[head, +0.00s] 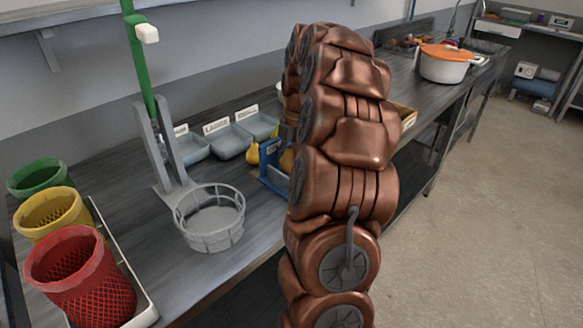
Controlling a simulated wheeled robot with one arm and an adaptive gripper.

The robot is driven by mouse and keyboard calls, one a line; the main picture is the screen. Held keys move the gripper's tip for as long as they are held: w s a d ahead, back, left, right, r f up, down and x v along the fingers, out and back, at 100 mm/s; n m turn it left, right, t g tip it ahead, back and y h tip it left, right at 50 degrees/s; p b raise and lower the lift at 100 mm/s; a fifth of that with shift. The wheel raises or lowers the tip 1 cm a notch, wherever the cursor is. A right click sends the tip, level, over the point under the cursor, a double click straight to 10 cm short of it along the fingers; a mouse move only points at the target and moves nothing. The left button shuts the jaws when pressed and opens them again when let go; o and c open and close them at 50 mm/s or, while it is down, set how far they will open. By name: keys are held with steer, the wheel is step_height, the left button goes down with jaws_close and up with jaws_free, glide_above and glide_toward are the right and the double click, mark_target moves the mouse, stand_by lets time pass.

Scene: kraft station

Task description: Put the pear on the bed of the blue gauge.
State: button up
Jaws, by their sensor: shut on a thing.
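The blue gauge (268,163) stands on the grey bench, just left of my copper arm, which hides its right part. A yellow pear (252,153) is at the gauge's left, close to its upright; I cannot tell whether they touch. A second, darker yellow-brown fruit (287,161) shows over the blue gauge, partly covered by my arm. I cannot tell whether it rests on the gauge's bed or hangs above it. My gripper is hidden behind my arm, so its hold on anything cannot be seen.
A round grey wire basket (211,240) stands before a grey stand with a green post (139,60). Red (80,280), yellow (53,213) and green (40,178) baskets line the left. Labelled grey trays (229,141) sit behind. A white pot (443,68) is far right.

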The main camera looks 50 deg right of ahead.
steer(key=shift+f, duration=1.2)
steer(key=shift+f, duration=0.15)
steer(key=o, duration=1.1)
steer(key=shift+c, duration=0.2)
steer(key=shift+d+r+b, duration=0.3)
steer(key=shift+r, duration=1.7)
steer(key=shift+d+r+b, duration=0.3)
steer(key=shift+r, duration=1.75)
steer(key=shift+d+r+b, duration=0.3)
steer(key=shift+r, duration=1.7)
